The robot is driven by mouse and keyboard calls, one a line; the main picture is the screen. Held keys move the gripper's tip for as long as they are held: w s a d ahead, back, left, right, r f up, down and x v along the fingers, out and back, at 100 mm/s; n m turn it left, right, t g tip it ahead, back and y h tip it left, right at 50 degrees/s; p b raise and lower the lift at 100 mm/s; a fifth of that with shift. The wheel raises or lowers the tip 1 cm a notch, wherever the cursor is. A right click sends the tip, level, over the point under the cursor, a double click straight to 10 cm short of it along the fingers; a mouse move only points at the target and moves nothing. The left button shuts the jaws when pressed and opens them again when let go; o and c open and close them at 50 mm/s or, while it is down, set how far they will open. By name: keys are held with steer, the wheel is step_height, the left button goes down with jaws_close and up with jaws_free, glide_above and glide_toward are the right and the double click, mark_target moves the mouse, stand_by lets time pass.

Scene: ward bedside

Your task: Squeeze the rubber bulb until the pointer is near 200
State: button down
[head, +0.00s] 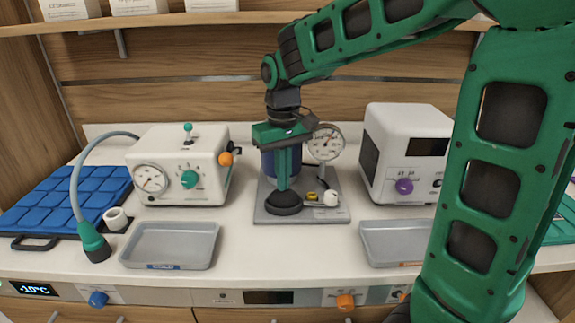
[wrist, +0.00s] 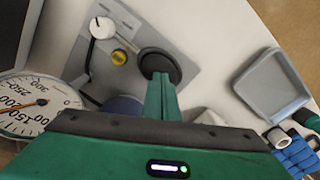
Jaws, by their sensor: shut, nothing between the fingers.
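The black rubber bulb (head: 285,205) sits at the front of a grey base plate (head: 325,214) and looks low and flattened. My gripper (head: 282,187) points straight down with its fingers together, its tips at the top of the bulb. In the wrist view the fingertips (wrist: 160,78) overlap the near edge of the bulb (wrist: 168,64); the exact contact is hidden. The round white dial (head: 326,142) stands behind, to the right. In the wrist view its orange pointer (wrist: 25,105) lies near the 200 mark, perhaps slightly toward 150. A blue cylinder (head: 267,162) stands behind my gripper.
A white device with a gauge and green knob (head: 190,179) stands left; another white device with a purple knob (head: 404,186) stands right. Grey trays (head: 171,264) (head: 378,262) lie at the front edge. A yellow knob (wrist: 119,58) and white knob (wrist: 102,28) are on the plate.

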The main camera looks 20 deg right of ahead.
steer(key=shift+f, duration=0.1)
stand_by(0.4)
steer(key=shift+f, duration=0.95)
steer(key=shift+r, duration=1.05)
steer(key=shift+r, duration=3.05)
